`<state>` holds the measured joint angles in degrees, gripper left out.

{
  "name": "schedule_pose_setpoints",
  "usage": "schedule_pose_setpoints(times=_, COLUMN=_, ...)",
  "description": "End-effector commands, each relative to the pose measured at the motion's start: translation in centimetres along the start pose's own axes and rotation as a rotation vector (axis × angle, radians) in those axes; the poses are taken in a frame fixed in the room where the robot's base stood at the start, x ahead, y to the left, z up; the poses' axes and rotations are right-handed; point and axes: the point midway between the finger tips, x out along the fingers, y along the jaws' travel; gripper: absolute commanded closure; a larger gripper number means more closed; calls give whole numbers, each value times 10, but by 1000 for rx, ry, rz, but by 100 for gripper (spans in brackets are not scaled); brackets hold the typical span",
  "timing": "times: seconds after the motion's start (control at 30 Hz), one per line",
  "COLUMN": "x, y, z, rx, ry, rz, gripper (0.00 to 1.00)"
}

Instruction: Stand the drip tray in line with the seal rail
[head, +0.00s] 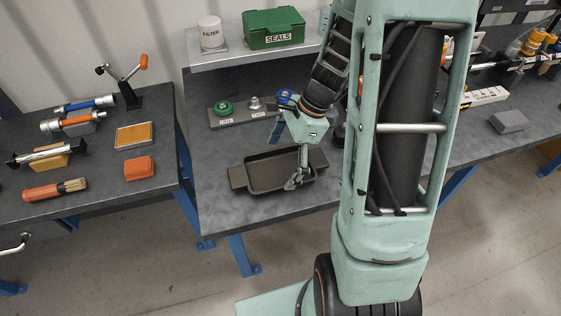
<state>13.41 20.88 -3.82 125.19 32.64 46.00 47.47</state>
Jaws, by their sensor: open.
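The drip tray (268,183) is a shallow dark tray with a handle tab at its left end. It lies on the middle bench, in front of the seal rail. The seal rail (240,116) is a grey strip carrying a green seal and a metal fitting; my arm hides its right part. Both run left to right, rising slightly to the right; their exact angle to each other is hard to tell. My gripper (297,180) is open and points down at the right part of the tray, by its near wall. I cannot tell whether it touches the tray.
A shelf (250,57) behind bears a filter canister (210,32) and a green SEALS box (274,28). The left bench (100,180) holds couplers, a brush and orange items. A grey block (508,121) lies on the right. The bench left of the tray is clear.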

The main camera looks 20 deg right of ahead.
Motion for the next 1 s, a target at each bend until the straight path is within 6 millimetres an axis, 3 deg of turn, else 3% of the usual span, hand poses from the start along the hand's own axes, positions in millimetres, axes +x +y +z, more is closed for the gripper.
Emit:
schedule_pose_setpoints(times=0.5, x=-102, y=-1, z=-1, rx=1, ry=2, rz=-6, gripper=0)
schedule_pose_setpoints(times=0.7, x=-116, y=0, z=-1, rx=1, ry=2, rz=-3, gripper=0)
schedule_pose_setpoints(times=1.0, x=-118, y=0, z=-1, rx=1, ry=1, rz=-2, gripper=0)
